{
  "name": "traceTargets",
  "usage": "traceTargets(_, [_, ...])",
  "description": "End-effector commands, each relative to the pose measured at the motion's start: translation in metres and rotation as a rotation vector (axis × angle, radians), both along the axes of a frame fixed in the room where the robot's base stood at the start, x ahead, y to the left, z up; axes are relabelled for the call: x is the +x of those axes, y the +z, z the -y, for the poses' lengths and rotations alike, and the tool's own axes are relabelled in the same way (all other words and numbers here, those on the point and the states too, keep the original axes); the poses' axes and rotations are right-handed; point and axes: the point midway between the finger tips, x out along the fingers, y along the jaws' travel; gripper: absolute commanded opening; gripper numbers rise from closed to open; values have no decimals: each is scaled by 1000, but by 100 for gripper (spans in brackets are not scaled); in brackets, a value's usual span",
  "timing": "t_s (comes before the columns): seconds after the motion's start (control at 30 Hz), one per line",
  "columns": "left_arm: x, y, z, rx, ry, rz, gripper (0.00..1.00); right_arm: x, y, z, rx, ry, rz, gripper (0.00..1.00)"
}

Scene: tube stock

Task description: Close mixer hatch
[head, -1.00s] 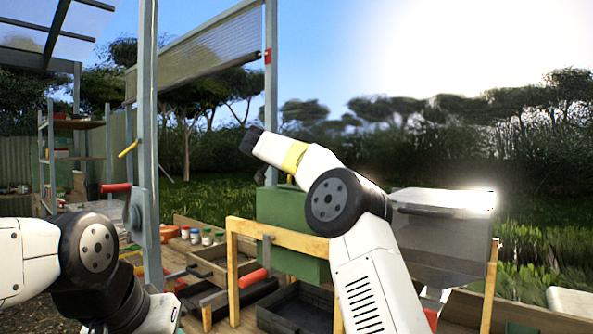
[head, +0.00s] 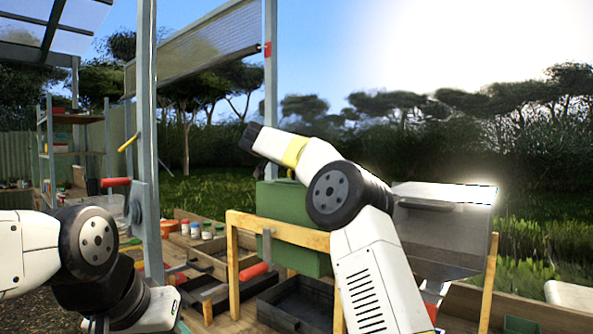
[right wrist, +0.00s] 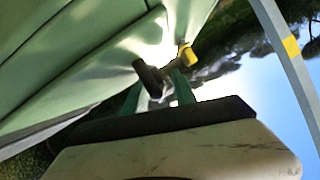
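The green box-shaped body (head: 290,239), apparently the mixer, sits on a wooden stand. My right gripper (head: 251,137) shows only as a dark end above the box in the head view. In the right wrist view its two fingers (right wrist: 168,86) are apart, with a gap between them. A yellow piece (right wrist: 188,54) is close beyond the fingertips; contact is unclear. Large green panels (right wrist: 70,60) fill the upper left there. My left arm is at the lower left, its gripper outside the picture.
A grey metal hopper (head: 440,235) stands right of my right arm. A wooden frame (head: 275,232), a post (head: 150,160) with a red-handled crank (head: 116,182), black trays (head: 297,310) and jars (head: 207,231) crowd the middle. Open grass lies behind.

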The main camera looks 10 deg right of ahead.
Motion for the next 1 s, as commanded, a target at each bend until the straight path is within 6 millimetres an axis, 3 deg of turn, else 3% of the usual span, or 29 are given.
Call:
traceTargets(0.17, [0,0,0,0,0,0,36,-9,5,-7,0,2,1,33])
traceTargets(0.57, [0,0,0,0,0,0,36,-53,27,-42,-1,1,0,33])
traceTargets(1.0, [0,0,0,0,0,0,36,-57,33,-44,-4,4,14,33])
